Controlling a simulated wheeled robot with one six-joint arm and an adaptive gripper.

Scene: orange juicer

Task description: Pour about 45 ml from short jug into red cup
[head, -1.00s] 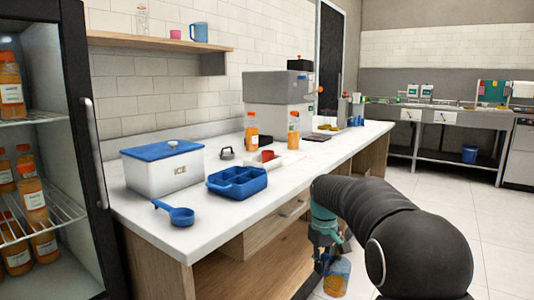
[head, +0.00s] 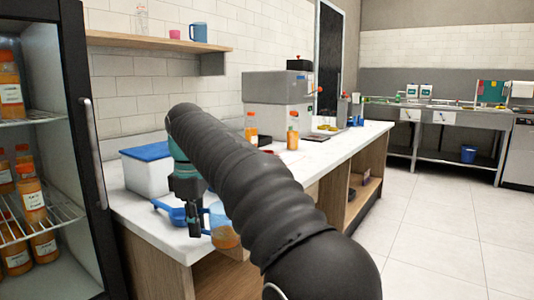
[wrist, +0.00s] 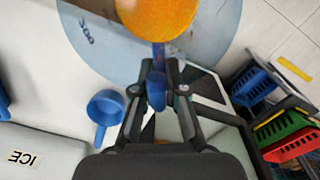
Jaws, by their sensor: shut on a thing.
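My gripper (head: 198,226) hangs over the near left end of the counter. It is shut on the blue handle of the short jug (head: 223,238), a clear jug with orange juice in its lower part. In the wrist view the jug (wrist: 205,42) fills the top, with its handle between the fingertips of my gripper (wrist: 157,90). The jug looks about upright and no juice is seen leaving it. The red cup (head: 269,152) stands farther along the counter; only a little of it shows above my arm.
A white ice box with a blue lid (head: 147,172) stands behind my gripper. A blue scoop (wrist: 106,106) lies close by. My arm hides the mid-counter.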

